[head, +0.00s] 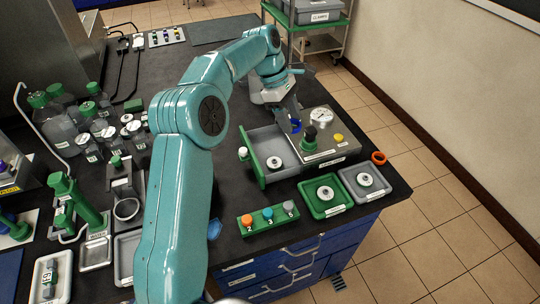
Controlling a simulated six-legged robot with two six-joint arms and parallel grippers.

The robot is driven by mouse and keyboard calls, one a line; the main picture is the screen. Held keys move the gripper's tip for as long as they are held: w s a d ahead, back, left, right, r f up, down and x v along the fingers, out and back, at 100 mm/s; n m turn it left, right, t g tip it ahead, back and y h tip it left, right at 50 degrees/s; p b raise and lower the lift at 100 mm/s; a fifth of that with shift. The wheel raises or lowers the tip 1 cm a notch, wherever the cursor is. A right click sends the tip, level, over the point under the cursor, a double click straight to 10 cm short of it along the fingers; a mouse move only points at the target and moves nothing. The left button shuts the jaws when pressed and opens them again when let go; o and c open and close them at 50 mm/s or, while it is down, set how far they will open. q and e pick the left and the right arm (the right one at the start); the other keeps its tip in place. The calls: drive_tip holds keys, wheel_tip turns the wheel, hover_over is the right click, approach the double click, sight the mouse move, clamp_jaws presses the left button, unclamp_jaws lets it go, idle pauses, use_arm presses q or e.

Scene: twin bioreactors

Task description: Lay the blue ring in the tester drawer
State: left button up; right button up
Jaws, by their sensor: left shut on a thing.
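My left arm reaches across the bench from the lower left. Its gripper (293,117) points down and is shut on the blue ring (296,126), which shows as a small blue piece at the fingertips, partly hidden by them. The ring is over or just behind the tester (328,148), left of its round gauge; its exact height is hard to tell. The tester drawer (261,171) is pulled out to the left of the tester, with a green front. A pale round piece with a dark centre lies in the drawer. My right gripper is not in view.
An orange ring (379,158) lies right of the tester. A green tray (308,200) and a grey tray (380,192) sit near the bench edge, each holding a round piece. A green block (246,222) with numbered caps stands left of them. Bottles crowd the left.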

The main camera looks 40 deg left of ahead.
use_arm(q)
drive_tip(key=a+r+n+t+y, duration=0.25)
drive_tip(key=a+r+n, duration=0.25)
drive_tip(key=a+n, duration=0.4)
drive_tip(key=b, duration=0.3)
approach(267, 145)
drive_tip(key=shift+w+d+f+n, duration=0.25)
drive_tip(key=shift+w+d+n, duration=0.15)
drive_tip(key=shift+w+d, duration=0.25)
drive_tip(key=shift+w+a+f, duration=0.1)
drive_tip(key=shift+a+f, duration=0.05)
drive_tip(key=shift+f, duration=2.45)
drive_tip(key=o, duration=0.7)
drive_tip(key=shift+f, duration=0.15)
drive_tip(key=shift+o, duration=0.2)
drive_tip(key=shift+r, duration=0.3)
drive_tip(key=v, duration=1.1)
drive_tip(key=shift+s+a+r, duration=0.15)
drive_tip(key=shift+s+r, duration=0.15)
drive_tip(key=shift+s, duration=0.05)
